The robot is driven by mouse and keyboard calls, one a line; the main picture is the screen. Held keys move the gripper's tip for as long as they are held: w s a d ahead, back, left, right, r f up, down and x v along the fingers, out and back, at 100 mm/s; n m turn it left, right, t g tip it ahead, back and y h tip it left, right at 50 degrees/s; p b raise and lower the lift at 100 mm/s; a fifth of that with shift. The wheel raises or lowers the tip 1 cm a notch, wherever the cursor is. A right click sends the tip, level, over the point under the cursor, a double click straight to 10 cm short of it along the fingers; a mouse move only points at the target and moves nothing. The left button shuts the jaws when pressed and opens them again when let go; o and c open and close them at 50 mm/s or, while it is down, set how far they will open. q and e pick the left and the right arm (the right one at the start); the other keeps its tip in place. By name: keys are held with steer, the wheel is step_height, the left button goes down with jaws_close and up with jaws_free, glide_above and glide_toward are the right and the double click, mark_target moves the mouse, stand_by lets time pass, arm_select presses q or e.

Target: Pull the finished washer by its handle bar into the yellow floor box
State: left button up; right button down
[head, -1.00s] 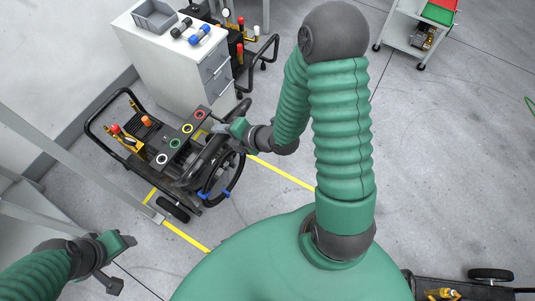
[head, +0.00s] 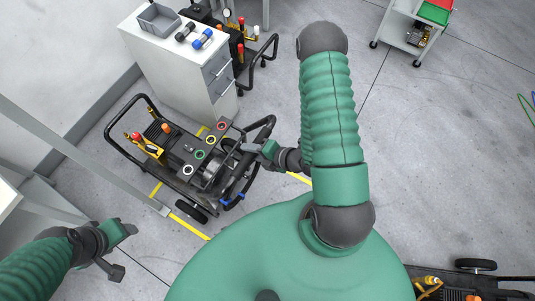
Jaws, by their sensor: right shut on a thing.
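The washer (head: 212,170) is a black-framed cart with colored rings on its top panel, a hose reel and wheels. It stands at left of centre in the head view. Its black handle bar (head: 268,124) is on the right side. My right gripper (head: 258,148) is shut on this bar, with the grip partly hidden by the hand. The yellow floor box (head: 188,224) shows as painted line pieces around and under the washer, which covers much of it. My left gripper (head: 121,250) is open and empty at lower left, apart from the washer.
A white drawer cabinet (head: 180,80) stands close behind the washer, with a grey bin (head: 158,19) and dumbbell-like parts on top. A grey post (head: 95,150) passes at left. Another cart (head: 470,292) is at bottom right.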

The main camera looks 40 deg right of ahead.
steer(key=s+d+p, duration=0.1)
steer(key=s+d, duration=0.1)
steer(key=s, duration=0.3)
steer(key=shift+s, duration=0.4)
steer(key=shift+s+d+f+p, duration=0.1)
steer(key=shift+d+p, duration=0.05)
steer(key=shift+p, duration=0.15)
